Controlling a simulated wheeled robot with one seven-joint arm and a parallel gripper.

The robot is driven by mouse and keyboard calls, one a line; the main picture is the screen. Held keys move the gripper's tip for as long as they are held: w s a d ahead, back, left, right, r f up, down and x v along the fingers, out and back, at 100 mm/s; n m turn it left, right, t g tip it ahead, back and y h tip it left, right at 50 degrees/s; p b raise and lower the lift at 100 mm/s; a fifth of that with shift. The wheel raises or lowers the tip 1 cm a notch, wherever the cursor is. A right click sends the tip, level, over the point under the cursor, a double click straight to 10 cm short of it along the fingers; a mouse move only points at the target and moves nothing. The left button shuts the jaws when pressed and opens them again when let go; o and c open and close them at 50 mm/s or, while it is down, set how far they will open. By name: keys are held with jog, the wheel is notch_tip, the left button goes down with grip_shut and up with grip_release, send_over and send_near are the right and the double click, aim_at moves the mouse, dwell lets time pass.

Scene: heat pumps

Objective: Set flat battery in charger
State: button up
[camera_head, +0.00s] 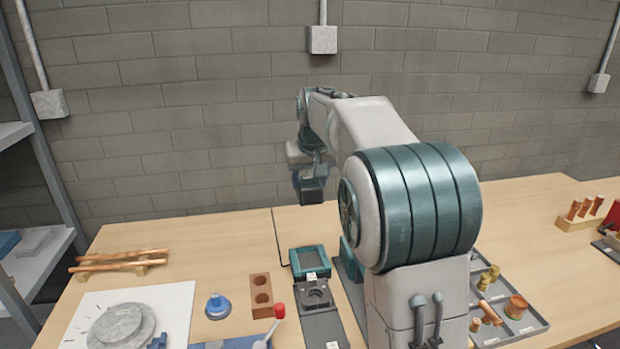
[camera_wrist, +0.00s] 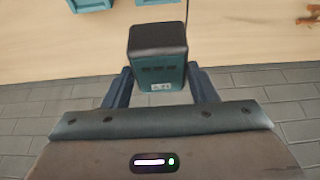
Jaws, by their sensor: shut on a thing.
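My gripper (camera_head: 313,176) is raised over the back of the table, near the wall. It is shut on a battery (camera_head: 311,192), a block with a dark cap and teal body. In the wrist view the battery (camera_wrist: 158,62) sits between the two fingers of my gripper (camera_wrist: 160,88), with a small pale label on its side. The likely charger (camera_head: 310,262) is a teal-rimmed unit with a dark recess and a cable, lying below and apart from the battery. A teal edge, likely of the charger (camera_wrist: 155,2), shows at the top of the wrist view.
Another teal block (camera_head: 350,256) stands right of the charger, partly hidden by my arm. A bracket fixture (camera_head: 317,293) is in front. A wooden hole block (camera_head: 261,293), blue knob (camera_head: 217,306) and copper pipes (camera_head: 122,259) are left. A grey tray (camera_head: 527,327) is right.

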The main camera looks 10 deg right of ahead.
jog(key=shift+f+b, duration=5.95)
jog(key=shift+f, duration=2.45)
jog(key=shift+f+b, duration=1.35)
jog(key=shift+f, duration=0.65)
jog(key=o, duration=1.3)
jog(key=p+v, duration=0.2)
jog(key=v, duration=1.1)
jog(key=shift+g, duration=0.9)
jog(key=s+f+p, duration=0.2)
jog(key=s, duration=0.7)
jog(key=s+f+p, duration=0.2)
jog(key=s+p, duration=0.1)
jog(key=s, duration=0.7)
jog(key=s+f+p, duration=0.3)
jog(key=s, duration=0.6)
jog(key=shift+s, duration=0.35)
